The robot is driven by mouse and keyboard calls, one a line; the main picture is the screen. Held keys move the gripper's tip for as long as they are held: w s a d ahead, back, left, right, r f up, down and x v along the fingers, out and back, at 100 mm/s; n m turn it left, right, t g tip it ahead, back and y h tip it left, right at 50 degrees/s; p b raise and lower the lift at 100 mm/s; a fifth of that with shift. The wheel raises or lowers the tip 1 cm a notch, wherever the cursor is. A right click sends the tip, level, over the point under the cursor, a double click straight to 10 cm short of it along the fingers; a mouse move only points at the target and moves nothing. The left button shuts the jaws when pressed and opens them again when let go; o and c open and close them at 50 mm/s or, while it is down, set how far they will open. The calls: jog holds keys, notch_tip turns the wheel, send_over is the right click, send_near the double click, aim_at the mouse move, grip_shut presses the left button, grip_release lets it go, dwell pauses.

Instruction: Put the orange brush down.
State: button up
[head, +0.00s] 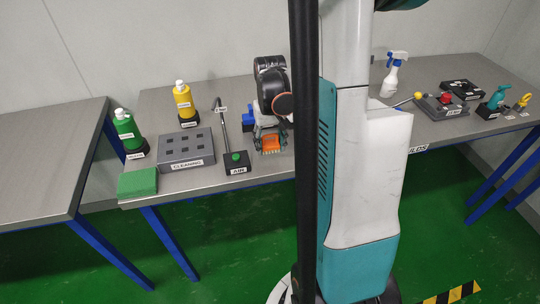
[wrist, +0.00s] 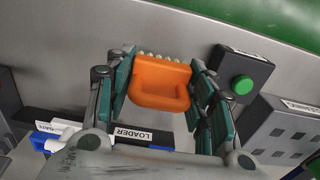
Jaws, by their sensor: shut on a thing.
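The orange brush (wrist: 160,82) sits between the two teal fingers of my gripper (wrist: 160,72) in the wrist view. The fingers are shut on its sides, and a row of pale bristles shows at its far edge. In the head view the orange brush (head: 271,143) is low over the front part of the grey table (head: 200,186), just right of the black box with a green button (head: 236,162). My gripper (head: 268,131) is above it. I cannot tell whether the brush touches the table.
Left of the brush are the CLEANING block (head: 186,149), a green sponge-like block (head: 138,182), a green bottle (head: 127,131) and a yellow bottle (head: 184,102). A blue item and the LOADER label (wrist: 132,134) lie close to my gripper. The table's front edge is near.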

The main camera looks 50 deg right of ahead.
aim_at(270, 159)
jog(key=shift+f+b, duration=0.75)
jog(key=shift+f, duration=1.4)
jog(key=shift+f, duration=0.2)
jog(key=o, duration=1.2)
jog(key=shift+r, duration=0.15)
notch_tip(270, 159, up, 12)
jog(key=p, duration=0.4)
jog(key=shift+r+p, duration=0.1)
jog(key=shift+p, duration=0.3)
